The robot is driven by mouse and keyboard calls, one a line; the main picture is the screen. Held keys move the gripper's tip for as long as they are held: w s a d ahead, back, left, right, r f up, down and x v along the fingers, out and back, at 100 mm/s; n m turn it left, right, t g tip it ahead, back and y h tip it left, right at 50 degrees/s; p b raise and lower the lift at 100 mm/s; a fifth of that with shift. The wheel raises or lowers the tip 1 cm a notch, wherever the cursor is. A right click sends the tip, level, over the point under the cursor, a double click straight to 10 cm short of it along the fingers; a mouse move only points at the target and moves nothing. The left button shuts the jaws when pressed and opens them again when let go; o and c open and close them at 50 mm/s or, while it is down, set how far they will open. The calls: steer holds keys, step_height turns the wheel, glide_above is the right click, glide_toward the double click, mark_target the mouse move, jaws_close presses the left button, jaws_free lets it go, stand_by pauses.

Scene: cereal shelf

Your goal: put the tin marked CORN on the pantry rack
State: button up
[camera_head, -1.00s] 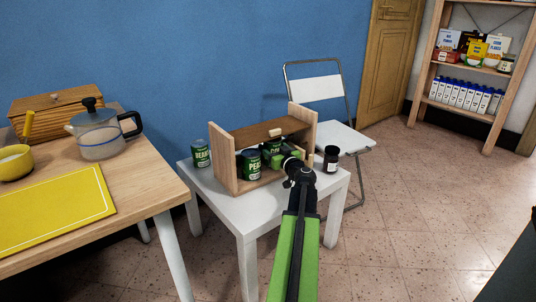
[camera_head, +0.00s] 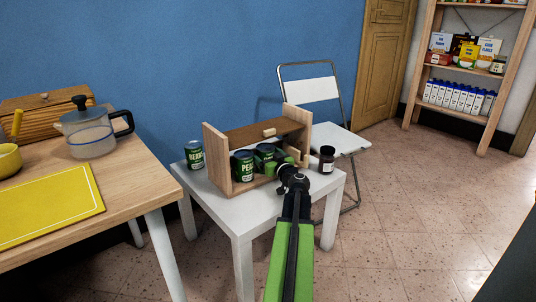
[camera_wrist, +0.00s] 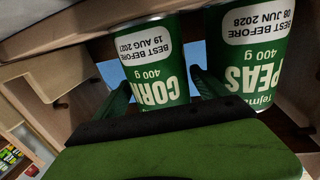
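The CORN tin (camera_wrist: 155,70) is green with a white date label; in the wrist view it stands between my gripper's fingers. My gripper (camera_wrist: 163,82) has its fingers apart, one on each side of the tin; contact is not clear. In the head view my gripper (camera_head: 280,164) is at the front of a small wooden rack (camera_head: 216,160) on the white table, and the CORN tin (camera_head: 265,150) is partly hidden behind it. The PEAS tin (camera_head: 243,166) stands left of it and shows close beside it in the wrist view (camera_wrist: 248,50).
A BEANS tin (camera_head: 194,155) stands left of the wooden rack and a dark jar (camera_head: 327,159) right of it, on the white table (camera_head: 215,205). A folding chair (camera_head: 320,92) is behind. A tall stocked shelf (camera_head: 411,95) stands far right, with open floor before it.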

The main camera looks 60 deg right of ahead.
steer(key=shift+r+p, duration=1.05)
steer(key=v, duration=1.2)
steer(key=shift+f+b, duration=0.45)
steer(key=shift+w, duration=0.1)
